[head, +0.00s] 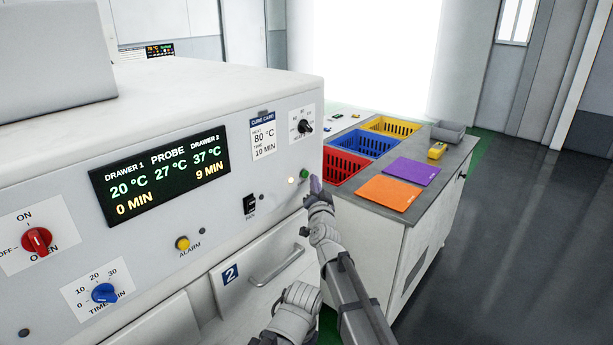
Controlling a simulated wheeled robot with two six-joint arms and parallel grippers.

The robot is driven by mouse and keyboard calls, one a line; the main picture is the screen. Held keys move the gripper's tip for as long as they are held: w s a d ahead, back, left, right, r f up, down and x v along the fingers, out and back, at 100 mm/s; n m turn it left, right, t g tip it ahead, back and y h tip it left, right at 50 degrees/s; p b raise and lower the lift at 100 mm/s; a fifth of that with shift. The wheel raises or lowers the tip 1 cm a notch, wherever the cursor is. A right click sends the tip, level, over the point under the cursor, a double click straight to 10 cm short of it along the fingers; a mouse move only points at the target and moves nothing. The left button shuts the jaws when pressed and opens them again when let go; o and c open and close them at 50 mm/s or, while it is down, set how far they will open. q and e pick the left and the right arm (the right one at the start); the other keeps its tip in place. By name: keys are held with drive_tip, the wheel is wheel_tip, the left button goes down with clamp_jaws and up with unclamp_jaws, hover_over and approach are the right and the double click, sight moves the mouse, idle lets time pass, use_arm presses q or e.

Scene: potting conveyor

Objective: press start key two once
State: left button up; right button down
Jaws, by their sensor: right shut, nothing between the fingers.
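A small green button (304,174) sits on the right end of the oven's front panel, beside a small lit lamp (291,180). I cannot read a label that names it as start key two. My right gripper (315,186) is shut and empty, with its tips just right of and slightly below the green button. I cannot tell whether they touch it. The drawer marked 2 (231,273) is below, closed. My left gripper is not in view.
The display (160,172) reads drawer 2 at 37 °C, 9 min. A black switch (250,205), a yellow alarm button (182,243) and a black knob (305,126) share the panel. A bench (432,197) with coloured baskets stands at right.

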drive_tip(key=shift+s+d, duration=0.75)
drive_tip(key=shift+d, duration=0.25)
drive_tip(key=shift+s+d, duration=0.75)
drive_tip(key=shift+d, duration=0.25)
drive_tip(key=s+d+f+n+g, duration=0.25)
drive_tip(key=s+f+g, duration=0.2)
drive_tip(key=f, duration=0.35)
drive_tip(key=s+d+f+n+g, duration=0.2)
drive_tip(key=s+d+f+g, duration=0.15)
drive_tip(key=s+f, duration=0.35)
drive_tip(key=s+d+f+g+h, duration=0.1)
drive_tip(key=s+d+f+g, duration=0.2)
drive_tip(key=s, duration=0.3)
drive_tip(key=s+d+f+n+g+h, duration=0.1)
drive_tip(key=s+d+f+g, duration=0.25)
drive_tip(key=s, duration=0.25)
drive_tip(key=s+d+f+g+h, duration=0.1)
drive_tip(key=s+d+f+g, duration=0.25)
drive_tip(key=s, duration=0.35)
drive_tip(key=s+a+r+n+g+h+p, duration=0.1)
drive_tip(key=s+a+r+n+p, duration=0.3)
drive_tip(key=a, duration=0.7)
drive_tip(key=s+r+p, duration=0.1)
drive_tip(key=s, duration=0.1)
drive_tip(key=shift+s+r+g+p, duration=0.3)
drive_tip(key=shift+s+p, duration=0.05)
drive_tip(key=shift+s, duration=0.05)
